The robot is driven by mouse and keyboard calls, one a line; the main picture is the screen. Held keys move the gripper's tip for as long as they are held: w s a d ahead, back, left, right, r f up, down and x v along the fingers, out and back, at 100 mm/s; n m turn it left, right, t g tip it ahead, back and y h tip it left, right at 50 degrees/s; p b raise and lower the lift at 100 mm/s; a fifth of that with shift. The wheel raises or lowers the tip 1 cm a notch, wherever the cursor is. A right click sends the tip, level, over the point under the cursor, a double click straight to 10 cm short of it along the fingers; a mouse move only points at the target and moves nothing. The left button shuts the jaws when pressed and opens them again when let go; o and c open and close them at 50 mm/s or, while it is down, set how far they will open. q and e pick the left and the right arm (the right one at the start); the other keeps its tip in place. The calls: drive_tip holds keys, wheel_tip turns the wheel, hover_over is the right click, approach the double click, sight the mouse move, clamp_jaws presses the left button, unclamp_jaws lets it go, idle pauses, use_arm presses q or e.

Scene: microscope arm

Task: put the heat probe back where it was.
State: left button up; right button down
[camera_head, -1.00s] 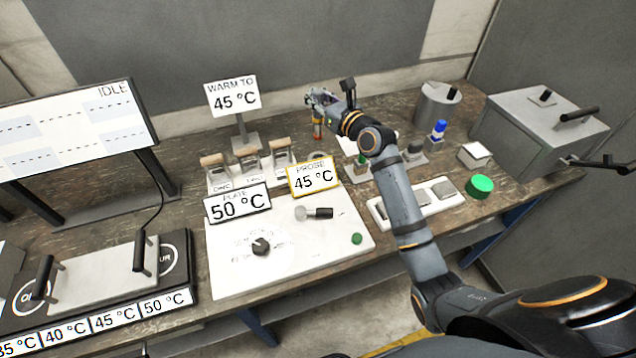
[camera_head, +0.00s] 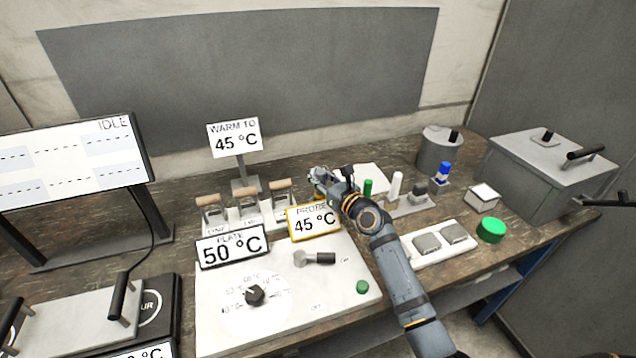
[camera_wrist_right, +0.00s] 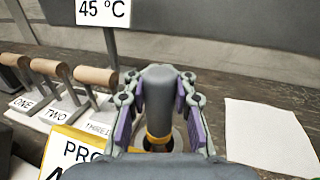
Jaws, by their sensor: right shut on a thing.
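The heat probe (camera_wrist_right: 160,95) is a dark grey upright cylinder with a yellow band low on it. My right gripper (camera_wrist_right: 160,100) is shut on it, one finger on each side. A pale round rim shows around its lower part; I cannot tell how deep the probe sits in it. My left gripper is not in view.
Several wooden-handled switches (camera_head: 245,205) stand left of my right gripper. The plate sign (camera_head: 231,247) reads 50 °C. A white sheet (camera_wrist_right: 265,135) lies to the right. Green and white upright pieces (camera_head: 395,185) stand close to my right forearm.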

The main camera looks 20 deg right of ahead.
drive_tip(key=shift+f, duration=0.65)
drive_tip(key=c, duration=1.1)
unclamp_jaws()
drive_tip(key=shift+r, duration=0.2)
drive_tip(key=p+v, duration=0.1)
drive_tip(key=v, duration=1.1)
drive_tip(key=shift+p, duration=0.35)
